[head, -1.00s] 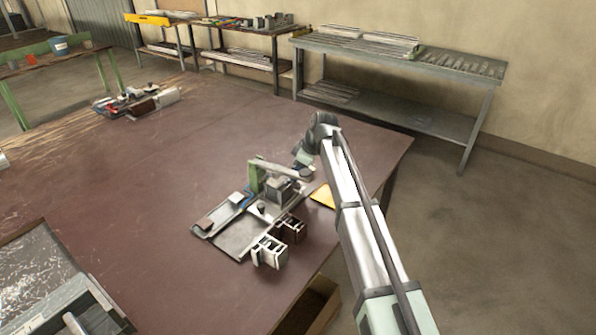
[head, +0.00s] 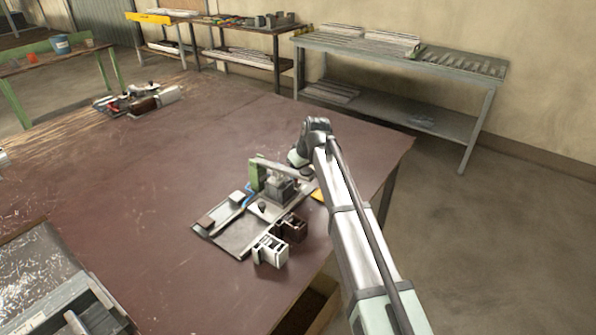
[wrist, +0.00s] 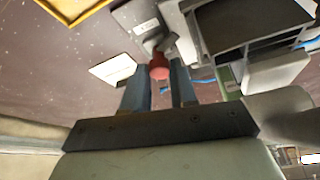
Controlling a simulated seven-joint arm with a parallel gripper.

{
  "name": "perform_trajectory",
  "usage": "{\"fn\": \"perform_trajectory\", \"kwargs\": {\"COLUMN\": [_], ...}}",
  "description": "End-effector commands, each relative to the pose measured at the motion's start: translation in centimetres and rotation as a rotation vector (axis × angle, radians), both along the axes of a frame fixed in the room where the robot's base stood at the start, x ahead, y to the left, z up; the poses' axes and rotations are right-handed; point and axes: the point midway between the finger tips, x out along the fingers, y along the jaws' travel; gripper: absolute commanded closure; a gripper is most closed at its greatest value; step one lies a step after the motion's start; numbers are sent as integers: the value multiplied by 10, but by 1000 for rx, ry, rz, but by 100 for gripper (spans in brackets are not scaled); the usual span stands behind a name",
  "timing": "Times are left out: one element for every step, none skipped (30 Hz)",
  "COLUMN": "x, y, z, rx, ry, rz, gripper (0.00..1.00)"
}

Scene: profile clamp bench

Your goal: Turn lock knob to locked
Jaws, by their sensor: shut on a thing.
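The lock knob, a red rounded knob (wrist: 159,68), shows in the wrist view on a grey lever-like part of the clamp fixture. My gripper (wrist: 159,82) has its two blue-grey fingers on either side of it, shut on it. The exact contact is partly hidden by the fingers. In the head view the clamp fixture (head: 232,238) has a grey base, a green upright and a pale arm, and stands on the brown table. My gripper (head: 297,160) is at its far right end there; the knob is hidden in that view.
A white profile piece (head: 270,251) and a brown one (head: 293,228) stand at the fixture's near side. A yellow-edged tray (wrist: 75,8) and a white plate (wrist: 113,69) lie near my gripper. The table's right edge is close; the table's middle is clear.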

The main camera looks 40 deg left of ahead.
Motion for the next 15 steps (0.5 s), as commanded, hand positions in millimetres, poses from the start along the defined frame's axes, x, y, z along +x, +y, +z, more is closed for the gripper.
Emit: {"fn": "perform_trajectory", "kwargs": {"x": [0,0,0,0,0,0,0,0,0,0,0,0,0,0,0], "y": [0,0,0,0,0,0,0,0,0,0,0,0,0,0,0], "z": [0,0,0,0,0,0,0,0,0,0,0,0,0,0,0], "rx": [0,0,0,0,0,0,0,0,0,0,0,0,-1,0,-1], "ry": [-1,-1,-1,-1,-1,-1,-1,-1,-1,-1,-1,-1,0,0,0], "rz": [-3,-4,-4,-4,-4,-4,-4,-4,-4,-4,-4,-3,-2,-2,-2], "gripper": [100,100,100,100,100,100,100,100,100,100,100,70,68,65,61]}}
